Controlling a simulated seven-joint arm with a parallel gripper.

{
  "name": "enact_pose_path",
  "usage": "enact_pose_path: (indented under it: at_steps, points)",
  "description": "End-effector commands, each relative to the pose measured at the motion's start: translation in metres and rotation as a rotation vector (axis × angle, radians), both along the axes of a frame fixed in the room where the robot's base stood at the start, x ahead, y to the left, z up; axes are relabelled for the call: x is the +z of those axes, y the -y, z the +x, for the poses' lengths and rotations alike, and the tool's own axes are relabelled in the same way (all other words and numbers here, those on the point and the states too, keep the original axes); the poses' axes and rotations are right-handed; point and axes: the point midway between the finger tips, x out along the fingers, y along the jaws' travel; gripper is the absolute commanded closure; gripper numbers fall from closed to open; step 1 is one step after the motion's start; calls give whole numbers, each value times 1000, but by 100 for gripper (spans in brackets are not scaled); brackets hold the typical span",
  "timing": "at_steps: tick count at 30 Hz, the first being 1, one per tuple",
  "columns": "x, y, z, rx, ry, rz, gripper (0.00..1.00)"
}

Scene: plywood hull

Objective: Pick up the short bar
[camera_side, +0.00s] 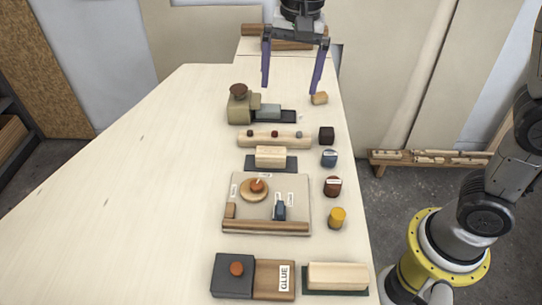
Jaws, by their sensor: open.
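My gripper (291,90) is open and empty over the far end of the table, its two purple fingers wide apart and pointing down. A short pale wooden bar (270,156) lies on a dark pad in the middle of the row. A larger pale bar (337,276) lies on a dark green pad at the near right. A small tan wooden piece (319,98) lies near the right fingertip. I cannot tell for certain which of these is the short bar. My gripper is well beyond both pale bars.
Nearer are a board with parts (232,224) and a glue box (264,293). Several small blocks line the right edge. The table's left is clear.

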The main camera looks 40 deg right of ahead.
Motion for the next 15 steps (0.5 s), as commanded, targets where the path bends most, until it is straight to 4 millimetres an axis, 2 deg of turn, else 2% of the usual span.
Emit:
enact_pose_path:
  at_steps: [1,3,6,11,15]
  points:
    - [-13,-10,8,20,-27,-8,0]
    - [-27,-20,14,40,-54,-16,0]
    - [-42,-28,14,59,-87,-27,0]
    - [-59,-33,13,71,-98,-32,0]
    - [-85,-32,12,70,-98,-31,0]
